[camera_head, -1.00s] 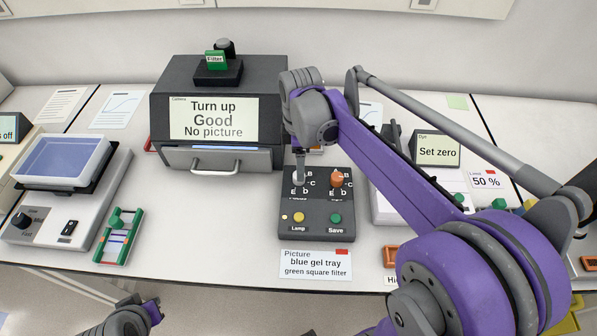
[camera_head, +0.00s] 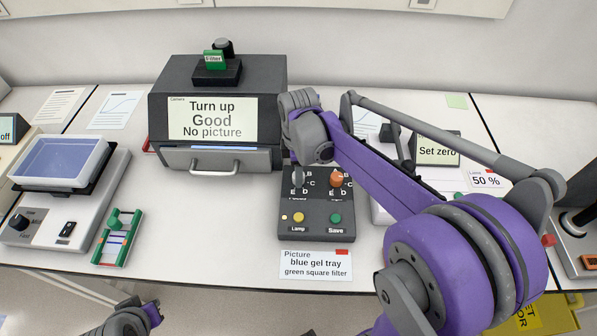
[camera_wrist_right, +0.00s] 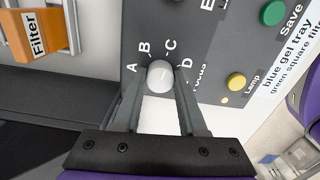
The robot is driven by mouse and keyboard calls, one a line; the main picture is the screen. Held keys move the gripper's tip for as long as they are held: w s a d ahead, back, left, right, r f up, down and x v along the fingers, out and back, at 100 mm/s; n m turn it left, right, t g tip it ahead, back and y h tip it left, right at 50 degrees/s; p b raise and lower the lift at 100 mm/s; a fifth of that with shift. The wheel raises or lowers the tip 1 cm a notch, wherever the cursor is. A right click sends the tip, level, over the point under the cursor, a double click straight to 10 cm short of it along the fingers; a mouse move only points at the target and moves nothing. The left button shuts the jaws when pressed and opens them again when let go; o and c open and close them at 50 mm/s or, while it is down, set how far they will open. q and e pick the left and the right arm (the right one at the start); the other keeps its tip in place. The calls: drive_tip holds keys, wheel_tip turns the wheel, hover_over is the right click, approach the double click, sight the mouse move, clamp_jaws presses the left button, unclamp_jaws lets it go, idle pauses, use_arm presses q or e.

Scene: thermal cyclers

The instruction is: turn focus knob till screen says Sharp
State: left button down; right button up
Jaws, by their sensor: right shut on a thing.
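The camera box (camera_head: 265,110) has a screen (camera_head: 212,118) that reads "Turn up", "Good" and "No picture". The control panel (camera_head: 316,213) stands in front of it. My right gripper (camera_head: 298,178) is at the panel's left knob. In the right wrist view the focus knob (camera_wrist_right: 160,76) is pale and round, with letters A, B, C and D around it. My right gripper (camera_wrist_right: 158,84) is shut on it, one finger on each side. The knob's pointer direction is not clear. Part of my left arm shows at the bottom left, its gripper not seen.
An orange knob (camera_head: 336,180) is right of the focus knob. A yellow Lamp button (camera_head: 299,217) and green Save button (camera_head: 336,218) lie below. An orange Filter block (camera_wrist_right: 32,35) shows in the right wrist view. My right arm covers the bench on the right.

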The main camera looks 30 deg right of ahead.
clamp_jaws()
use_arm(q)
drive_tip(key=shift+f, duration=0.1)
use_arm(e)
drive_tip(key=shift+m, duration=0.4)
drive_tip(key=m, duration=0.2)
drive_tip(key=shift+m+b, duration=0.35)
drive_tip(key=shift+m, duration=0.05)
use_arm(q)
drive_tip(key=shift+s+f+b, duration=0.2)
drive_tip(key=shift+s+f, duration=0.05)
drive_tip(key=shift+f, duration=0.25)
drive_tip(key=shift+s+f+b, duration=0.2)
drive_tip(key=shift+f, duration=0.25)
use_arm(e)
drive_tip(key=m, duration=0.6)
drive_tip(key=shift+m, duration=0.3)
drive_tip(key=o, duration=0.9)
unclamp_jaws()
drive_tip(key=shift+o, duration=0.2)
